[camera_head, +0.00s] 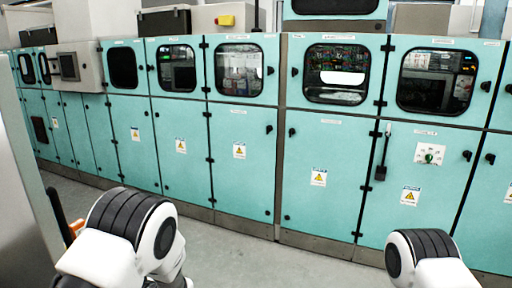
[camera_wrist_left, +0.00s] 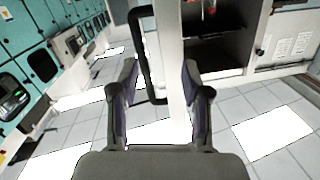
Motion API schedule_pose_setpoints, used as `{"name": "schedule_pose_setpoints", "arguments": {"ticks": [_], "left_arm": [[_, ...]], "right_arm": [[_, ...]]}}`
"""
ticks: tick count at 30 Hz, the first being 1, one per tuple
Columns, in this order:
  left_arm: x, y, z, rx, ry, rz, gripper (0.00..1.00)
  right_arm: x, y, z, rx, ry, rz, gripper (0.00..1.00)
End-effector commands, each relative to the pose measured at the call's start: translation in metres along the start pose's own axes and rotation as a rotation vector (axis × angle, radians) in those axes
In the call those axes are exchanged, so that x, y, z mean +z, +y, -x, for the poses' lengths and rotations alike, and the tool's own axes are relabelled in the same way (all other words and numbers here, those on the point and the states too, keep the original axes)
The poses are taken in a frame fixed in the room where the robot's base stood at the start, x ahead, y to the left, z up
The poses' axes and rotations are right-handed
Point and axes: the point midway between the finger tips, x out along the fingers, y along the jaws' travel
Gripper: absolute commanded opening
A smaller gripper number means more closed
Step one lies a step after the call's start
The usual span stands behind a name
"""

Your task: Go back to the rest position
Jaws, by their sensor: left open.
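My left gripper (camera_wrist_left: 160,95) shows in the left wrist view. Its two dark fingers are apart, with nothing between them. Behind the fingers are a pale upright panel edge and the tiled floor. In the head view only parts of my two arms show at the bottom, white with black ribbed joints. Neither gripper can be seen in the head view, and my right gripper is in no view.
A long row of teal cabinets (camera_head: 246,160) with windowed upper doors stands ahead. Clear grey floor (camera_head: 240,250) lies before it. In the left wrist view, a black tubular handle (camera_wrist_left: 146,60) and an open dark cabinet (camera_wrist_left: 225,50) stand beyond the fingers.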

Motion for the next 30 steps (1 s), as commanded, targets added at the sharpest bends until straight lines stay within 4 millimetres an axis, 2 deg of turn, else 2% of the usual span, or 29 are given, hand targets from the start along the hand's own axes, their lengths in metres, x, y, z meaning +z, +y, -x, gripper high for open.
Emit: {"name": "schedule_pose_setpoints", "arguments": {"ticks": [1,5,6,8,10,13,15,16,19,22,24,30], "left_arm": [[0.018,-0.007,-0.006,0.02,-0.015,-0.055,0.47],[0.069,-0.022,-0.017,0.125,-0.074,-0.204,0.47],[0.088,-0.027,-0.019,0.171,-0.105,-0.252,0.47],[0.119,-0.037,-0.018,0.251,-0.162,-0.329,0.47],[0.162,-0.053,-0.011,0.365,-0.262,-0.425,0.47],[0.228,-0.09,0.021,0.562,-0.472,-0.569,0.47],[0.267,-0.123,0.057,0.706,-0.655,-0.659,0.47],[0.279,-0.138,0.075,0.764,-0.733,-0.693,0.47],[0.299,-0.181,0.13,0.927,-0.959,-0.779,0.47],[0.304,-0.207,0.167,1.025,-1.104,-0.837,0.47],[0.306,-0.214,0.179,1.051,-1.166,-0.85,0.47],[0.307,-0.215,0.179,1.026,-1.185,-0.834,0.47]], "right_arm": [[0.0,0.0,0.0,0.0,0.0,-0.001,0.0],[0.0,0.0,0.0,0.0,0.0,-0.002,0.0],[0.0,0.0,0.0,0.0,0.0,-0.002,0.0],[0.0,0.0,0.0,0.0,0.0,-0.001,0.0],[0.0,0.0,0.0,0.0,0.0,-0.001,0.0],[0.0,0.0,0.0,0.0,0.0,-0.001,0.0],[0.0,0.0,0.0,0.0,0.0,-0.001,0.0],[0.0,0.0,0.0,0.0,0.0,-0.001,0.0],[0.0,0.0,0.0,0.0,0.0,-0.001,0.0],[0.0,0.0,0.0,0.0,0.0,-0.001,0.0],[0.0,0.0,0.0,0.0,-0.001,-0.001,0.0],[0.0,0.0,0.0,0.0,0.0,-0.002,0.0]]}}
